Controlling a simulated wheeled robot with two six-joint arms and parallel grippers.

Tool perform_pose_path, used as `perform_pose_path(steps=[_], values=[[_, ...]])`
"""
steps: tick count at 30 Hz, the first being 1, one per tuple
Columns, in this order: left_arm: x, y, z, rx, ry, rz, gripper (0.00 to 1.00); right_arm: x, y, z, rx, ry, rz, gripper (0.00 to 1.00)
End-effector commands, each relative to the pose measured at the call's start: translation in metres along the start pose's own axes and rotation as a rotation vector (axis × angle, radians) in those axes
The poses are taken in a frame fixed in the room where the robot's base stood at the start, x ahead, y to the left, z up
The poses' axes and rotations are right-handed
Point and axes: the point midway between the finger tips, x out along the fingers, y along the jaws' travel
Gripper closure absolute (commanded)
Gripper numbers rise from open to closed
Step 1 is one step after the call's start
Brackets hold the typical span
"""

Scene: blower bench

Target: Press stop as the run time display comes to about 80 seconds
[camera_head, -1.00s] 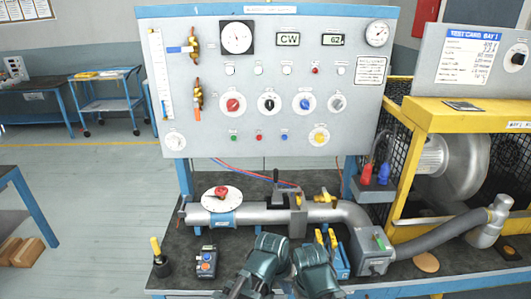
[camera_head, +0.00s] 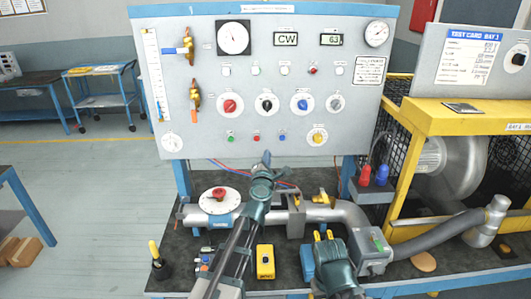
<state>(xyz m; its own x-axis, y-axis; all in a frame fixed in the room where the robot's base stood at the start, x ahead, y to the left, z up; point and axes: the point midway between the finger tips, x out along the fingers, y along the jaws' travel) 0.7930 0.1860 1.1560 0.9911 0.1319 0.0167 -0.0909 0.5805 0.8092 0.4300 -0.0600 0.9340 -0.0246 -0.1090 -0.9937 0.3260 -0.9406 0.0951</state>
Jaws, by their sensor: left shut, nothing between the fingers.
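The right-hand display (camera_head: 331,39) at the top of the white panel reads 63; it looks like a run time count. A row of small buttons sits low on the panel: green (camera_head: 230,137), red (camera_head: 256,137) and blue (camera_head: 282,137). Their labels are too small to read. My left gripper (camera_head: 266,158) is shut and empty, raised just below the red and blue buttons in the picture, seemingly apart from the panel.
A pipe with a red-knobbed white valve (camera_head: 219,198) runs behind my left arm. A yellow box (camera_head: 265,262) and a small control box (camera_head: 204,263) lie on the bench. A blower (camera_head: 455,165) stands in a yellow frame at the right. Several knobs sit above the buttons.

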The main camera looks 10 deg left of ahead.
Motion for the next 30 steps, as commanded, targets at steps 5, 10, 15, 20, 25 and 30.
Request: perform_pose_path(steps=[5,10,15,20,25,30], values=[[0.007,0.021,-0.032,-0.144,0.113,0.076,1.0,-0.002,0.0,0.0,0.0,0.0,0.0,0.5],[0.007,0.023,-0.036,-0.161,0.127,0.085,1.0,-0.002,0.0,0.0,0.0,0.0,0.0,0.5],[0.007,0.023,-0.035,-0.159,0.125,0.084,1.0,-0.002,0.0,0.0,0.0,0.0,0.0,0.5],[0.007,0.023,-0.035,-0.157,0.124,0.083,1.0,-0.002,0.0,0.0,0.0,0.0,0.0,0.5],[0.007,0.023,-0.035,-0.157,0.124,0.083,1.0,-0.002,0.0,0.0,0.0,0.0,0.0,0.5],[0.007,0.023,-0.035,-0.156,0.123,0.083,1.0,-0.002,0.0,0.0,0.0,0.0,0.0,0.5]])
